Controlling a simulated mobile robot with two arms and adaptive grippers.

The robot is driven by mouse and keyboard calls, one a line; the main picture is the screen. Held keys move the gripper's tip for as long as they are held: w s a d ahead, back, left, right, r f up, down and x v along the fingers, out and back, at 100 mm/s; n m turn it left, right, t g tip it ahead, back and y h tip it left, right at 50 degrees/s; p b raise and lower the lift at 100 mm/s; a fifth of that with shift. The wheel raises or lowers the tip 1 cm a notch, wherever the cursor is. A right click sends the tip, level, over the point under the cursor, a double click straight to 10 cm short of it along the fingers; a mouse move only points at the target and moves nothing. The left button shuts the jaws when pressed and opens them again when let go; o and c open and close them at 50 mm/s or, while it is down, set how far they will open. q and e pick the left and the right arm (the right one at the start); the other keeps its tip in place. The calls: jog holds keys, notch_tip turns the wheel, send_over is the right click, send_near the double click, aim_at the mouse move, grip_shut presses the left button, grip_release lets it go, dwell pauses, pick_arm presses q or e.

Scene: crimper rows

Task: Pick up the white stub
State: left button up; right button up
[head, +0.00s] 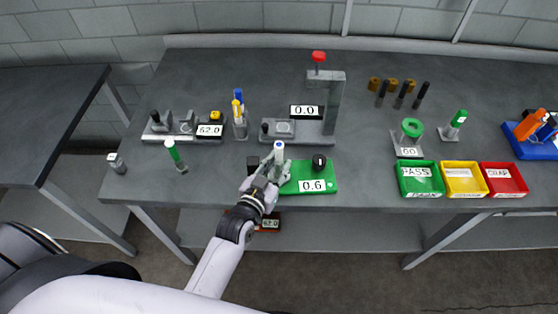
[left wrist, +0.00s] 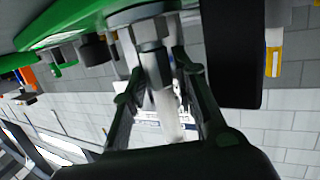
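My left gripper (head: 269,172) is low at the stub, at the board's front left. In the left wrist view the stub (left wrist: 167,113) runs between the two fingers of my left gripper (left wrist: 160,80). The fingers slant in close on both sides of it. Whether they touch it cannot be told. My right gripper is not in view.
A dark knob (head: 319,161) stands on the board's right part. A press stand with a red knob (head: 319,57) rises behind. Green (head: 421,194), yellow (head: 463,194) and red trays (head: 504,194) line the right front edge.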

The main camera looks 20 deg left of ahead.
pick_arm(q)
jog(key=shift+w+f, duration=0.15)
jog(key=shift+w, duration=0.35)
jog(key=shift+s, duration=0.1)
jog(key=shift+c, duration=0.5)
grip_shut()
